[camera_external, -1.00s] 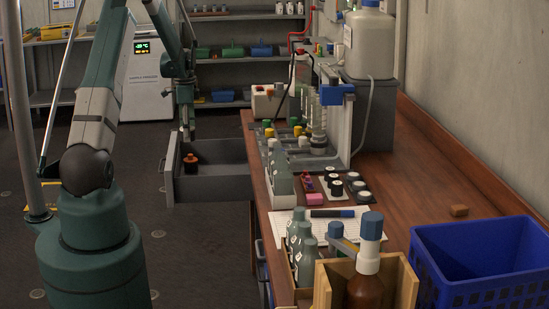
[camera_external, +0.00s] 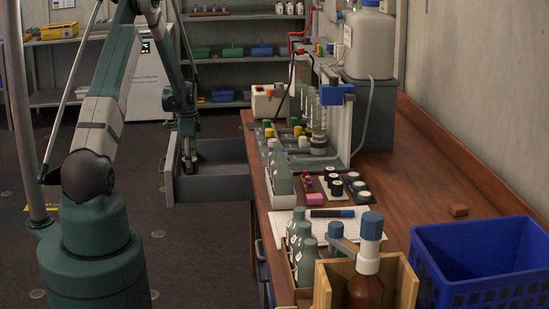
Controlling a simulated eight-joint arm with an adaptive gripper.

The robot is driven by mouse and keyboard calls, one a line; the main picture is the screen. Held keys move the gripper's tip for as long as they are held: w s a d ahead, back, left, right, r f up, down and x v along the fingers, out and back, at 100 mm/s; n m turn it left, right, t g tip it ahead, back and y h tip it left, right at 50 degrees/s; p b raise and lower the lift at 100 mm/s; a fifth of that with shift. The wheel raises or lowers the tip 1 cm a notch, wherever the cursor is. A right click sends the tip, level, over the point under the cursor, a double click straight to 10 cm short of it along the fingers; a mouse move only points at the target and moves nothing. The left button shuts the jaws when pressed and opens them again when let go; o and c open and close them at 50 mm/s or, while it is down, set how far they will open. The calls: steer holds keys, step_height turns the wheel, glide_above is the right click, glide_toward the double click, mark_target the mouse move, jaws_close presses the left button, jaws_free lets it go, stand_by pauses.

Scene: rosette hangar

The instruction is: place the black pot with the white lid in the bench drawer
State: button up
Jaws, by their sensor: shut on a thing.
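The bench drawer (camera_external: 212,186) is pulled out at the left of the wooden bench. My gripper (camera_external: 189,160) is down inside it, near its left end, and is shut on a small item. This appears to be the orange-brown pot with a dark top that stood at this spot; the fingers now hide it almost fully. Several small black pots with white tops (camera_external: 336,188) stand on the bench in two rows, by a pale tray. Which one the task means I cannot tell. My gripper is well away from them.
A blue crate (camera_external: 470,285) stands front right. The drawer's right part looks empty.

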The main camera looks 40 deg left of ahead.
steer(key=shift+f+b, duration=0.3)
steer(key=shift+f, duration=1.9)
steer(key=shift+f, duration=0.2)
steer(key=o, duration=0.9)
steer(key=shift+r, duration=0.15)
step_height(320, 180, up, 12)
steer(key=shift+r+p, duration=0.1)
steer(key=shift+p, duration=0.7)
